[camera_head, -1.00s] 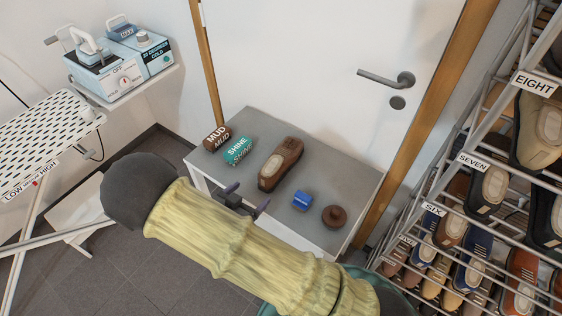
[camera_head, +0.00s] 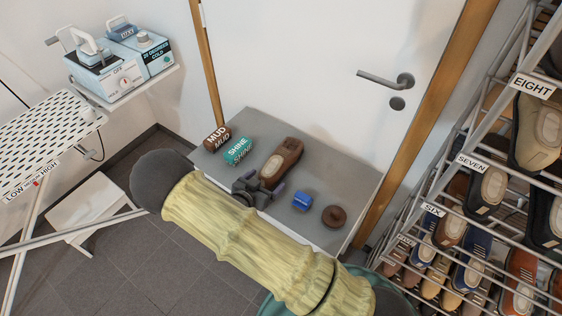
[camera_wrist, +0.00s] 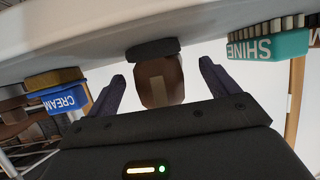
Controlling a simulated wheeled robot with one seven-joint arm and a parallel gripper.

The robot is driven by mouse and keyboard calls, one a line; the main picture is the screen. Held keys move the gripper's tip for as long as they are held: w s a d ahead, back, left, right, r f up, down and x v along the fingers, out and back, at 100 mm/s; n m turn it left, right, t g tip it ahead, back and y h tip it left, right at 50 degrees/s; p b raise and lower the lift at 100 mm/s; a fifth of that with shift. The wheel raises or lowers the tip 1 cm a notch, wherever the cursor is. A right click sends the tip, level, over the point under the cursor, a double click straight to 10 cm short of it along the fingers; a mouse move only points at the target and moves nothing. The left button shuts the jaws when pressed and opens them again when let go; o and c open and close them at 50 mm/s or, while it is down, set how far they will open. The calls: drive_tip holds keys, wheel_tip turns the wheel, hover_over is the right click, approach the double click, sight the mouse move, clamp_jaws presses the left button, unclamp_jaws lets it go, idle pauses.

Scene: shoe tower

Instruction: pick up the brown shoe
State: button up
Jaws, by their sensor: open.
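The brown shoe (camera_head: 283,160) lies on the grey table (camera_head: 350,186), its light insole facing up. My gripper (camera_head: 262,190) is open at the near end of the shoe, and its wrist hides part of the table's front edge. In the wrist view the shoe (camera_wrist: 160,80) shows between the two dark fingers of my gripper (camera_wrist: 163,92), with a gap on each side. I cannot tell how far the fingers reach along the shoe.
A brown MUD item (camera_head: 217,138) and a teal SHINE brush (camera_head: 239,151) lie left of the shoe. A blue CREAM item (camera_head: 303,201) and a round brown tin (camera_head: 334,215) lie right. A shoe rack (camera_head: 470,190) stands at the right, an ironing board (camera_head: 45,140) at the left.

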sight(282, 160)
drive_tip(key=x, duration=0.3)
drive_tip(key=shift+w+d+f, duration=0.15)
drive_tip(key=shift+w+d, duration=0.05)
drive_tip(key=shift+w, duration=0.05)
drive_tip(key=c, duration=1.3)
